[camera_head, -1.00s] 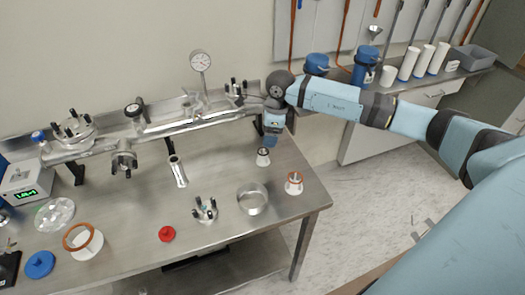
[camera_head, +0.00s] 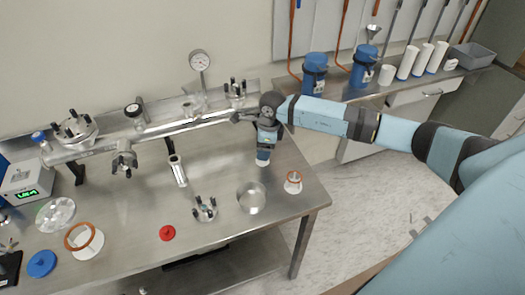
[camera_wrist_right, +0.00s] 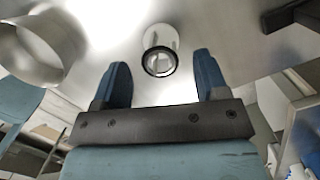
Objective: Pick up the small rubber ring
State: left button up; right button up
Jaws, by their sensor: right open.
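A small black rubber ring (camera_wrist_right: 158,62) sits on the top end of a small white stand (camera_wrist_right: 159,34) on the steel table. In the head view the stand (camera_head: 262,161) shows only in part, beneath my right gripper (camera_head: 263,154), which hides the ring. My right gripper points down over it. In the right wrist view the gripper (camera_wrist_right: 159,80) is open, with its two blue fingers apart and nothing between the tips; the ring appears centred just beyond them. My left gripper is not in view.
A metal collar (camera_head: 251,199) stands in front, also in the wrist view (camera_wrist_right: 38,48). A red cap (camera_head: 167,233) and clamped flange (camera_head: 205,209) lie further left. The steel pipe assembly (camera_head: 165,129) runs behind.

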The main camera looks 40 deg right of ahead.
jog(key=shift+f+b, duration=0.25)
jog(key=shift+b, duration=0.05)
dwell(0.4)
jog(key=c, duration=0.9)
